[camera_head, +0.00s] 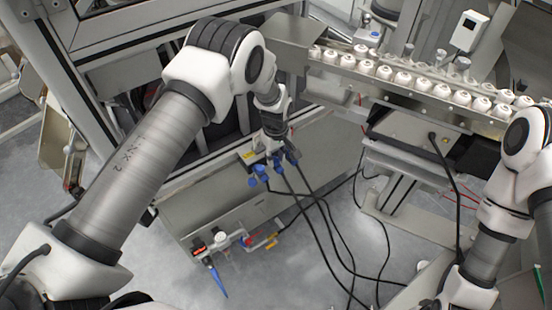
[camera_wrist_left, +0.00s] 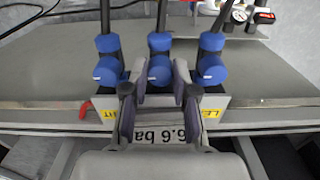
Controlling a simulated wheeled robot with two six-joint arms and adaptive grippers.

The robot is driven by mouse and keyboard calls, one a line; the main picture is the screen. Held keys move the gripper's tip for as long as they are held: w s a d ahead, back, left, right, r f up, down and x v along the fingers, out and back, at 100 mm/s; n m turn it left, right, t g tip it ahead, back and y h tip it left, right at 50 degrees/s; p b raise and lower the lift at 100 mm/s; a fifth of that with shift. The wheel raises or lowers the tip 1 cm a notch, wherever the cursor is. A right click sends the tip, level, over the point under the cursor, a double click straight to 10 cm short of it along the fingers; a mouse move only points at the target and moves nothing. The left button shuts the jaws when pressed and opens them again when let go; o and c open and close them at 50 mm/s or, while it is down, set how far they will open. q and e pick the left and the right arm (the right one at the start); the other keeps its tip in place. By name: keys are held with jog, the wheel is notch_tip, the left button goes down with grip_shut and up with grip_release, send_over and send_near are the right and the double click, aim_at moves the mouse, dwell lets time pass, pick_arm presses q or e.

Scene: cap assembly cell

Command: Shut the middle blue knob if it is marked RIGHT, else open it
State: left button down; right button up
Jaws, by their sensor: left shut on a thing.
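Three blue knobs sit in a row on a grey valve block, each with a dark hose. In the left wrist view the middle blue knob (camera_wrist_left: 159,70) is between the fingers of my left gripper (camera_wrist_left: 160,84), which is shut on it. The left-hand knob (camera_wrist_left: 108,70) and right-hand knob (camera_wrist_left: 211,69) stand free. Yellow labels show partly: one at the left (camera_wrist_left: 107,115) is mostly covered by a finger, one at the right (camera_wrist_left: 210,114) shows "LE". No label for the middle knob is readable. In the head view my left gripper (camera_head: 274,150) is at the block. My right gripper is out of view.
A rail with several white caps (camera_head: 402,77) runs across the back right. Black hoses (camera_head: 318,210) hang from the block to the floor. A gauge and fittings (camera_head: 219,241) sit on the cabinet below. My right arm is at the right edge.

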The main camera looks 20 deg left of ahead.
aim_at(276, 160)
pick_arm(q)
jog(key=shift+m, duration=0.8)
jog(key=c, duration=0.9)
grip_release()
notch_tip(276, 160, up, 12)
jog(key=shift+f, duration=0.15)
